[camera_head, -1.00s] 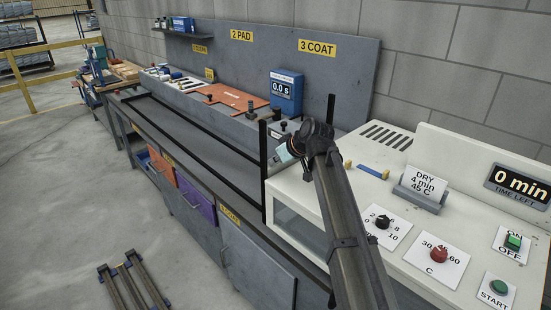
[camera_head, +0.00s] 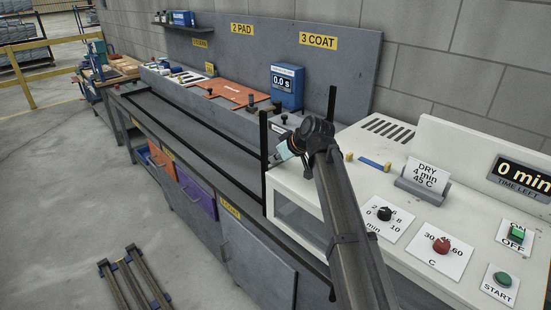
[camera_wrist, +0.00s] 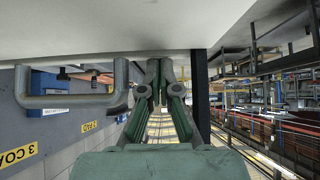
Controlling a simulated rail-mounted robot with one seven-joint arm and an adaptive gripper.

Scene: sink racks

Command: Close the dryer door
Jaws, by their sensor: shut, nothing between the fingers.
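The white dryer (camera_head: 345,195) stands at the right, with a dark window in its front and several controls on top. Two black upright posts (camera_head: 264,150) stand at its left end. I cannot clearly make out the door or how far it is open. My gripper (camera_head: 285,149) is near the dryer's left end, between the posts in the picture. In the wrist view my gripper (camera_wrist: 160,75) is shut and empty, close below a pale surface (camera_wrist: 110,25). A grey bar handle (camera_wrist: 75,101) is beside the fingers at left, apart from them. My arm hides part of the dryer.
A long grey bench (camera_head: 190,128) with black rails runs left from the dryer. A blue timer box (camera_head: 286,88) and an orange board (camera_head: 235,96) are toward the wall. A card holder (camera_head: 422,188) stands on the dryer. The floor at left is mostly free.

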